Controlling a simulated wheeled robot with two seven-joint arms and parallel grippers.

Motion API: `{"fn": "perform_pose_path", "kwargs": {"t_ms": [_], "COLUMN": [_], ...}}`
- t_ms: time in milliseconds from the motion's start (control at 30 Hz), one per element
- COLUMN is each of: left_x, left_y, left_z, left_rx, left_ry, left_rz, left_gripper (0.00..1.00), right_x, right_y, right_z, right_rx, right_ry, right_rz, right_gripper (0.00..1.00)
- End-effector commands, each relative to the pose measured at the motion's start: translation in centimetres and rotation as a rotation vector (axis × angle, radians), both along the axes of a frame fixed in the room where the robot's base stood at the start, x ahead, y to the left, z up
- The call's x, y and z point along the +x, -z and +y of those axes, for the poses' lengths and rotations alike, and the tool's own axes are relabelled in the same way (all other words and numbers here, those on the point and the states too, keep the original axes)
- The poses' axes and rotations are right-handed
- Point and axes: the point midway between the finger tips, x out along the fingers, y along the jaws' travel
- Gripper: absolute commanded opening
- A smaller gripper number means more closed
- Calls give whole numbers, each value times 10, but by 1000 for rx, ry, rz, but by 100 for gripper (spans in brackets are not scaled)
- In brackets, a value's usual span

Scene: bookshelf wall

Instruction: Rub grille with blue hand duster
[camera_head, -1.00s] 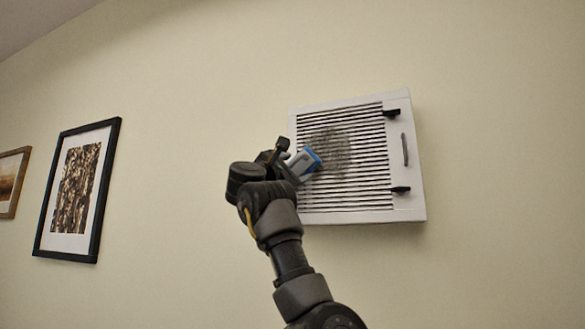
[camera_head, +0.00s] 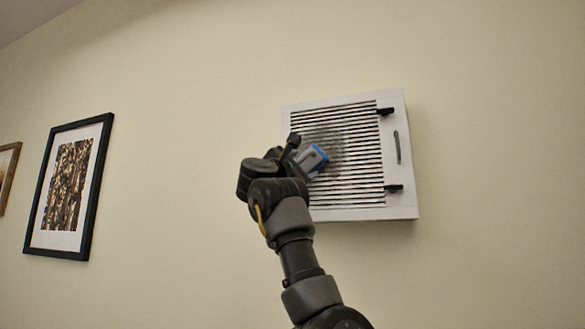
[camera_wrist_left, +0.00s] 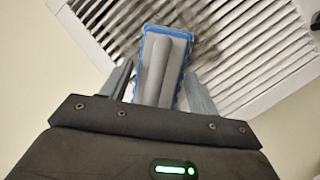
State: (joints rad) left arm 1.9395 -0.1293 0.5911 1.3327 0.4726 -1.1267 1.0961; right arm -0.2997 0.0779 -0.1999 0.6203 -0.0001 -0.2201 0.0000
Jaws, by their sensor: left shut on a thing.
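The white grille (camera_head: 355,190) with dark slats is mounted on the wall, with a grey smudge (camera_head: 338,147) over its upper middle slats. My left gripper (camera_head: 301,160) is at the grille's left part, shut on the blue hand duster (camera_head: 318,153). In the left wrist view the duster (camera_wrist_left: 159,75) has a grey grip and a blue rim, and sits between the fingers of the left gripper (camera_wrist_left: 160,88). The duster lies over the slats; its far face is hidden, so I cannot tell if it touches. My right gripper does not show.
The grille's right frame has two black latches (camera_head: 386,111) (camera_head: 393,188) and a grey handle (camera_head: 397,147). A black-framed picture (camera_head: 70,186) hangs to the left, with part of another framed picture (camera_head: 7,175) at the edge. The wall between is bare.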

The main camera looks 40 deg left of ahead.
Motion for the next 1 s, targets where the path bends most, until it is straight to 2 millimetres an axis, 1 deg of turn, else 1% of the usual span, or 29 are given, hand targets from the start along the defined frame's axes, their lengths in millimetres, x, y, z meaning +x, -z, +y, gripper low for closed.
{"fn": "perform_pose_path", "kwargs": {"t_ms": [333,700,1000], "left_x": [3,15,17], "left_y": [0,-1,0], "left_z": [-8,-36,-41], "left_rx": [0,0,0], "left_ry": [0,1,-1], "left_rz": [0,-1,-1], "left_gripper": [42,42,42], "right_x": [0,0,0], "right_y": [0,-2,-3], "right_z": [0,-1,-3], "right_rx": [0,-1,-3], "right_ry": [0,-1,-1], "right_rz": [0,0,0], "right_gripper": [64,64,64]}}
